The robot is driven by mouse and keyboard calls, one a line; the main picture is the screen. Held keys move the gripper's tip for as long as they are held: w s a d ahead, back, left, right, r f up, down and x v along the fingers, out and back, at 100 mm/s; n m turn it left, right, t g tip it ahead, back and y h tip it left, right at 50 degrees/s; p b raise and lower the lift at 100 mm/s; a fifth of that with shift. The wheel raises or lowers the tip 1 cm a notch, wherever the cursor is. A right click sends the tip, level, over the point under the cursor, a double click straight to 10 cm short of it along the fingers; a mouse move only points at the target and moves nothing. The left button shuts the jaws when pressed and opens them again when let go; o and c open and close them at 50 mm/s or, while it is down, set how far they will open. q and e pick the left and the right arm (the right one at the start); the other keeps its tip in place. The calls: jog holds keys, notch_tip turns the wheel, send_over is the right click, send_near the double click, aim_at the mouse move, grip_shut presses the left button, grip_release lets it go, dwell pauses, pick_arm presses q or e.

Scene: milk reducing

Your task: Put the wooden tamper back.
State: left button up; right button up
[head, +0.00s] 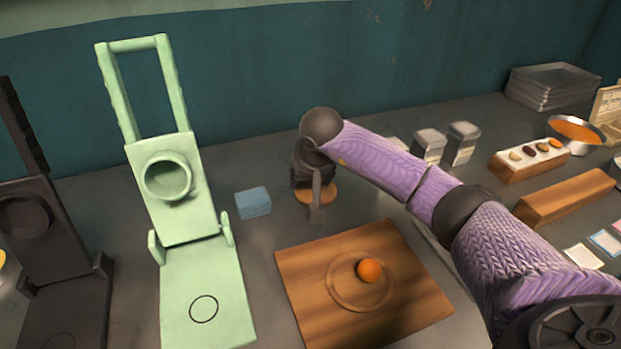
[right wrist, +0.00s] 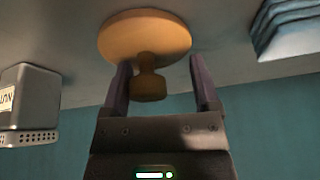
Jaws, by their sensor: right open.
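The wooden tamper, a round disc with a knob handle, shows in the right wrist view (right wrist: 145,35); that view looks upside down. In the head view its disc (head: 330,194) is on the grey counter, right of the blue block, partly hidden by my right gripper (head: 316,205). In the right wrist view my right gripper (right wrist: 161,70) is open, with its fingers on either side of the tamper's knob. Gaps seem to show between knob and fingers. My left gripper is not in the views.
A light green press (head: 182,215) stands left of the blue block (head: 253,202), with a dark press (head: 45,230) farther left.

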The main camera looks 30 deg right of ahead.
jog(key=shift+r, duration=0.35)
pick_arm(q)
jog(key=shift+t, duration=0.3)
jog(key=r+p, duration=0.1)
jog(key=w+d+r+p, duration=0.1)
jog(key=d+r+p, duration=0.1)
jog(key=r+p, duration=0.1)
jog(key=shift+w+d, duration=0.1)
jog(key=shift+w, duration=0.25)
pick_arm(e)
jog(key=v, duration=1.1)
jog(key=shift+s+r, duration=0.2)
jog(key=shift+r, duration=0.05)
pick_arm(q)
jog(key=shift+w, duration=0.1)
